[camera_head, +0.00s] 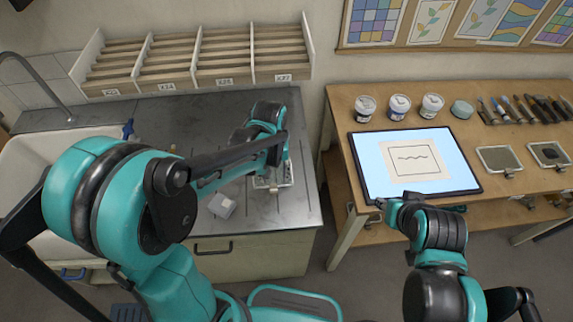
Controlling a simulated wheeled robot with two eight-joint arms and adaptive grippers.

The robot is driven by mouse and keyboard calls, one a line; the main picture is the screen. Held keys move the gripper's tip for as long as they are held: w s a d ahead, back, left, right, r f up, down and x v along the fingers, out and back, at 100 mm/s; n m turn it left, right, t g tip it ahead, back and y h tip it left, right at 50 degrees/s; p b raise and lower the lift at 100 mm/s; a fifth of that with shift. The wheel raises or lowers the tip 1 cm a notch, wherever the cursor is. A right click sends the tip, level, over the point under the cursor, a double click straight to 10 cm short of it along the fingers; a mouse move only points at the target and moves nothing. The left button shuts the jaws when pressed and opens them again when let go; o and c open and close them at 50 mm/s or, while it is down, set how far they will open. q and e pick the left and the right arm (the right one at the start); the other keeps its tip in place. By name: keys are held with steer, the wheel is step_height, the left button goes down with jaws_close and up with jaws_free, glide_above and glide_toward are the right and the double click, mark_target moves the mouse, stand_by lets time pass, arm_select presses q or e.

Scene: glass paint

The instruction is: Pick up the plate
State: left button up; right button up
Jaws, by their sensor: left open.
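A lit panel (368,171) with a dark frame lies on the wooden table at right. On it is a pale square sheet or plate (434,170) with a wavy line drawn inside a dark square outline; I cannot tell if it is glass. My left gripper (273,163) is open and points down over a small light-coloured rack or tray (282,183) on the grey counter. The gripper and arm hide much of this rack, and I cannot tell what stands in it. My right gripper (418,205) is at the panel's front edge, its fingers mostly hidden.
A small pale block (222,206) lies on the counter (300,212), left of the rack. A sink (25,165) is at far left. Paint jars (398,106), brushes (520,108) and two shallow trays (499,160) occupy the table. A floor gap separates counter and table.

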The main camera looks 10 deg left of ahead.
mark_target(274, 190)
arm_select(q)
steer(key=shift+f, duration=0.25)
steer(key=f+b, duration=0.1)
steer(key=f, duration=0.2)
steer(key=f+b, duration=0.1)
steer(key=f, duration=0.3)
steer(key=shift+a+f+b, duration=0.2)
steer(key=shift+f+b, duration=0.05)
steer(key=shift+b, duration=0.05)
jaws_close()
